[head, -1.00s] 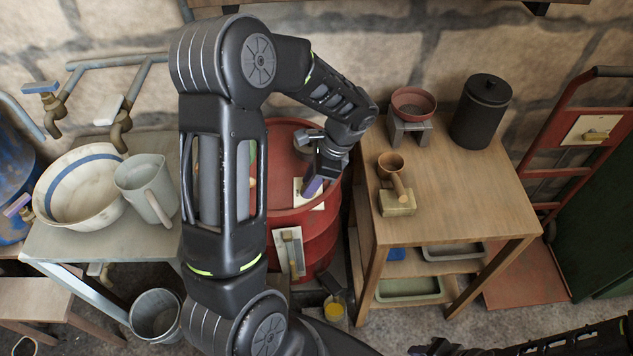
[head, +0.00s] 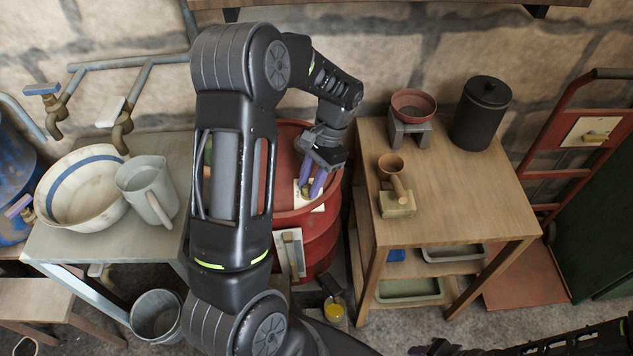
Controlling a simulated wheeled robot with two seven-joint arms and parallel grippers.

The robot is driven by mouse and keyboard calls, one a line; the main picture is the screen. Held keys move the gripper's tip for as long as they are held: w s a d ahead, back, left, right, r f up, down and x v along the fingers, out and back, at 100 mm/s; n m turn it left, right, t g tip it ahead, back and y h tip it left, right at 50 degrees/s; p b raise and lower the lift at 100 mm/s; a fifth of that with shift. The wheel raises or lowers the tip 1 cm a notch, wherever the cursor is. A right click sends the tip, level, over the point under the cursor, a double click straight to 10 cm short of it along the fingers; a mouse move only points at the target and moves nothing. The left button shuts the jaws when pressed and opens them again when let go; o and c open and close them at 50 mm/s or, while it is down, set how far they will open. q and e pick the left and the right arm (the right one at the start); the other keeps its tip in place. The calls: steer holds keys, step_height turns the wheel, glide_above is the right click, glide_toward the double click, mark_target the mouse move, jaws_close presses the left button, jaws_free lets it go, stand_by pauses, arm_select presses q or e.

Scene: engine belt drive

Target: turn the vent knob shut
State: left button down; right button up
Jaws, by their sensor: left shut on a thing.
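The red drum (head: 322,238) stands between the two tables, partly hidden behind my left arm. A pale plate (head: 318,207) lies on its top near the right rim, with the small brass vent knob (head: 306,191) on it. My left gripper (head: 311,189) reaches down from above with its purple fingers on either side of the knob, shut on it. The fingers hide much of the knob, so its turn angle is hard to tell. My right gripper (head: 436,348) shows only as a dark shape at the bottom edge, away from the drum.
The wooden table (head: 455,200) to the right holds a funnel (head: 391,172), a red bowl (head: 413,102) and a black canister (head: 482,112). The left table (head: 120,242) holds a basin (head: 78,200) and a jug (head: 147,187).

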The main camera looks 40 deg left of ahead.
arm_select(q)
steer(key=shift+s+f+n+h, duration=0.15)
steer(key=shift+n+h, duration=0.15)
steer(key=shift+n, duration=0.4)
steer(key=shift+d, duration=0.1)
steer(key=c, duration=1.1)
jaws_free()
steer(key=shift+r, duration=0.2)
steer(key=v, duration=0.8)
steer(key=shift+f, duration=0.1)
